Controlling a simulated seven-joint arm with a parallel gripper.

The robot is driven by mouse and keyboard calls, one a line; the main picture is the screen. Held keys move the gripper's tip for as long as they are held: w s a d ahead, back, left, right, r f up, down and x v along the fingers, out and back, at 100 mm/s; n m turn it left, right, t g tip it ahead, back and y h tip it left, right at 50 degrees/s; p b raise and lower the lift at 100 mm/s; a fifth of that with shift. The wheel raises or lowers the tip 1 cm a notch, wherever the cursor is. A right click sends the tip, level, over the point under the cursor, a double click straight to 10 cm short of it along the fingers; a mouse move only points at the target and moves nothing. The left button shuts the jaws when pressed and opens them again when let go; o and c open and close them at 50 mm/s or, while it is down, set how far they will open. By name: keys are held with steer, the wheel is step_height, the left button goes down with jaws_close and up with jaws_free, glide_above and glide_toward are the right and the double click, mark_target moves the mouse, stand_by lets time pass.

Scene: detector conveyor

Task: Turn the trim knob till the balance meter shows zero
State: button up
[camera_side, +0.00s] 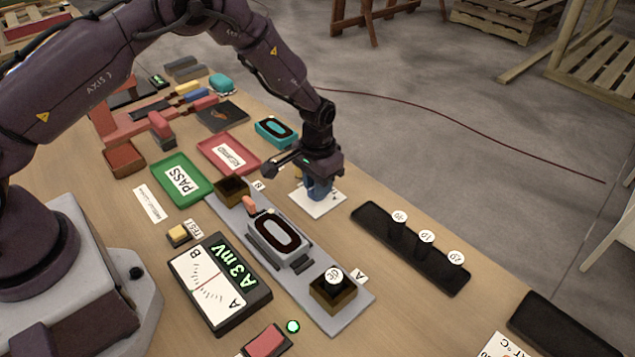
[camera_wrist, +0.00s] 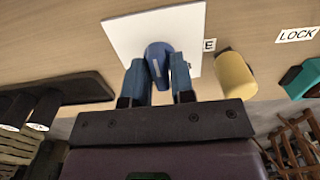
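The trim knob (camera_wrist: 157,55) is blue with a pale pointer line and stands on a white square plate (camera_wrist: 122,35). The plate also shows in the side view (camera_side: 325,208), partly hidden by my gripper. My gripper (camera_wrist: 158,85) reaches down over the knob. Its two blue fingers lie on either side of the knob and appear to touch it; in the side view the gripper (camera_side: 319,187) hides most of the knob. The balance meter (camera_side: 225,283) has a white dial marked B and A with a thin needle, and its green display reads "A 3 mV".
A grey balance beam plate (camera_side: 350,318) carries a dark "0" unit (camera_side: 280,238) and square cups at its ends. A black tray (camera_side: 410,250) with labelled weights lies right of the knob. Green PASS (camera_side: 183,180) and red (camera_side: 229,155) trays lie left. A yellow cylinder (camera_wrist: 235,75) stands close beside the gripper.

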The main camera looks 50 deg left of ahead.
jaws_close()
steer(key=shift+n, duration=0.3)
steer(key=n, duration=1)
steer(key=shift+n, duration=2.1)
steer(key=shift+o, duration=2.1)
jaws_free()
